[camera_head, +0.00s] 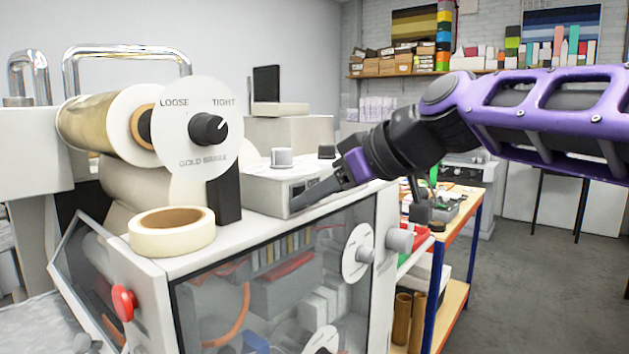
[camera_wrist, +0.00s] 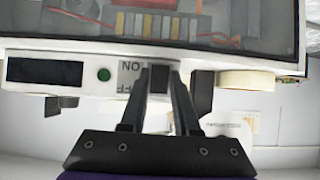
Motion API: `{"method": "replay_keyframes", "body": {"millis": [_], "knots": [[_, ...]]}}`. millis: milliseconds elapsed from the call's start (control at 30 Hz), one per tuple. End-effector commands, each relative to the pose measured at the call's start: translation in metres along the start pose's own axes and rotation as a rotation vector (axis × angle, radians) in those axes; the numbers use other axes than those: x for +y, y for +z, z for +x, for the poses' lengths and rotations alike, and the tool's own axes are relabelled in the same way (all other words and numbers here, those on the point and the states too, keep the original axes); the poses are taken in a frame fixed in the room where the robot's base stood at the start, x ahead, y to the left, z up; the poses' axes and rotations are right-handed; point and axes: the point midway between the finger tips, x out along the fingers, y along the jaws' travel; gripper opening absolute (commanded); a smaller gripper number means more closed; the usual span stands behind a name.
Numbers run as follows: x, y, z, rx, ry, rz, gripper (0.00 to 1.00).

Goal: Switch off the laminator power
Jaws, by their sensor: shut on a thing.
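The laminator (camera_head: 250,240) is a white machine with a glass-sided cabinet, in front of me on the left in the head view. A small white control box (camera_head: 262,190) stands on its top. In the wrist view its panel (camera_wrist: 60,92) carries a dark display, a green lamp (camera_wrist: 104,74) and ON/OFF lettering (camera_wrist: 129,68) beside a dark power switch (camera_wrist: 159,78). My gripper (camera_head: 300,204) reaches this panel from the right; its fingers (camera_wrist: 160,90) are shut on the switch. The fingers partly cover the switch and lettering, so I cannot tell its position.
A tape roll (camera_head: 172,230) lies on the machine top, left of my gripper. A dial marked LOOSE and TIGHT (camera_head: 208,128) stands behind it. A red knob (camera_head: 124,302) is on the front-left corner. A workbench (camera_head: 465,240) stands at right; the floor (camera_head: 540,290) beyond is clear.

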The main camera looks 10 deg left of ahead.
Motion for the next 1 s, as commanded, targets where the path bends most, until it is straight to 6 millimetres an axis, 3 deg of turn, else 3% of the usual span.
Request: {"method": "replay_keyframes", "body": {"millis": [500,533,700,1000], "knots": [[-0.0003,-0.0030,-0.0009,-0.080,-0.001,0.001,0.00],[-0.0003,-0.0030,-0.0009,-0.080,-0.001,0.001,0.32],[-0.0001,-0.0028,-0.0008,-0.080,-0.001,0.001,0.60],[0.0002,-0.0027,-0.0021,-0.080,-0.001,0.001,0.60]]}}
